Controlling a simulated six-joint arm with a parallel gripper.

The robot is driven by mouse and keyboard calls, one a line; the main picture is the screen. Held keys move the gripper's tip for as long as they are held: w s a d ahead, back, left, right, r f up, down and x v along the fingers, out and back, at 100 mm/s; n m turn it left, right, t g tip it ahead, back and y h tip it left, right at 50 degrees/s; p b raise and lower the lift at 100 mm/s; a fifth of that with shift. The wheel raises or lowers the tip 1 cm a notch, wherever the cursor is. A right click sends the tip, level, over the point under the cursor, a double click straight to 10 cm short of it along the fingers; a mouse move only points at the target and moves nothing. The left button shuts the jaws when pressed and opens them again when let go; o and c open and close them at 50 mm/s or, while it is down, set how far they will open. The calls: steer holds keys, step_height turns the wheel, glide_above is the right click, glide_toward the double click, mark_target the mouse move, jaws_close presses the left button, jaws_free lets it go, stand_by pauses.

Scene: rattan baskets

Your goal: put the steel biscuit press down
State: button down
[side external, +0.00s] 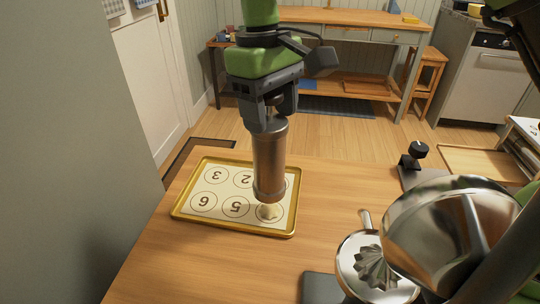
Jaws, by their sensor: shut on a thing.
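The steel biscuit press (270,165) is a tall brushed cylinder, held upright. My gripper (268,122) is shut on its upper end from above. The press is over the right part of a gold-rimmed baking tray (236,231) on the wooden table. The tray has a pale sheet with numbered circles; 2, 3, 5 and 6 can be read. Pale dough (269,212) shows just below the press, over the front right circle. Whether the dough touches the press I cannot tell. The press hides part of the sheet's right side.
A steel juicer-like dish (375,269) and a large shiny steel bowl (450,232) stand at the front right. A small black-topped tool (415,153) and a wooden board (478,166) are at the right. The wood between tray and dish is clear.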

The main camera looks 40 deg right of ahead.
mark_target(270, 142)
steer(key=shift+f, duration=2.85)
steer(key=shift+c, duration=1.6)
jaws_free()
steer(key=shift+f, duration=0.1)
